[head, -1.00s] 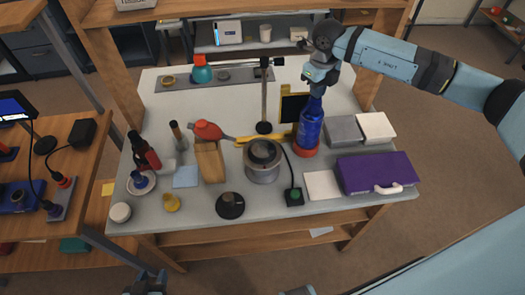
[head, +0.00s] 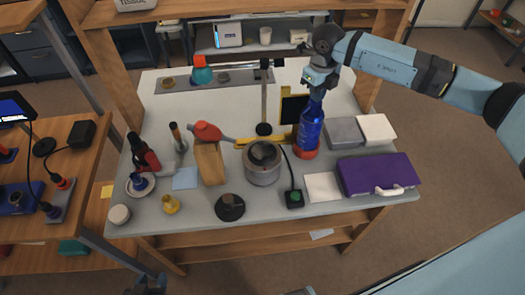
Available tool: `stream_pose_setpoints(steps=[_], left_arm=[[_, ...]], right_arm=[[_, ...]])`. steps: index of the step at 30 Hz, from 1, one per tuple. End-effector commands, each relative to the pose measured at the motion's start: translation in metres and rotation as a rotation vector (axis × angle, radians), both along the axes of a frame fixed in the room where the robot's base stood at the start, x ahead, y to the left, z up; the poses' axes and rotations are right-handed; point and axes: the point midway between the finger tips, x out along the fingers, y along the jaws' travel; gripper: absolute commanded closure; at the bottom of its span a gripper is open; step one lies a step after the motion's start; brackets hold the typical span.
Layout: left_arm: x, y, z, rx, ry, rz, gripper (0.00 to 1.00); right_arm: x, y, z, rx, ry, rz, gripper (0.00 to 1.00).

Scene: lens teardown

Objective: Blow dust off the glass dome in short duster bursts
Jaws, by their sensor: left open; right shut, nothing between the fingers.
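A blue bottle-like can (head: 310,132), which looks like the duster, stands upright in a red ring-shaped base at the right of the bench's middle. My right gripper (head: 316,92) is above it, pointing down at its top. It is shut with nothing between the fingers; whether it touches the can's top is too small to tell. A grey round holder (head: 263,172) stands left of the can, with a dark rounded glass-like piece (head: 264,153) in its top, probably the dome. Dust is too small to see. My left gripper (head: 148,284) is open at the bottom edge, in front of the bench.
A red-bulbed blower (head: 206,131) rests on a wooden block (head: 210,163).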

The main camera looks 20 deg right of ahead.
Motion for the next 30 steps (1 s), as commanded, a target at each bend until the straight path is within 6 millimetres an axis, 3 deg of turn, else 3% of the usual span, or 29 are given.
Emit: stream_pose_setpoints(steps=[11,22,30], left_arm=[[0.0,0.0,0.001,0.0,0.0,0.0,0.57],[0.0,0.0,0.013,0.0,0.001,0.0,0.57],[0.0,0.0,0.013,0.0,0.001,0.0,0.57]], right_arm=[[-0.001,0.0,0.0,-0.001,0.002,0.001,1.0],[0.0,0.0,0.027,0.0,0.0,0.001,1.0],[0.0,0.0,0.03,0.0,0.001,0.0,1.0]])
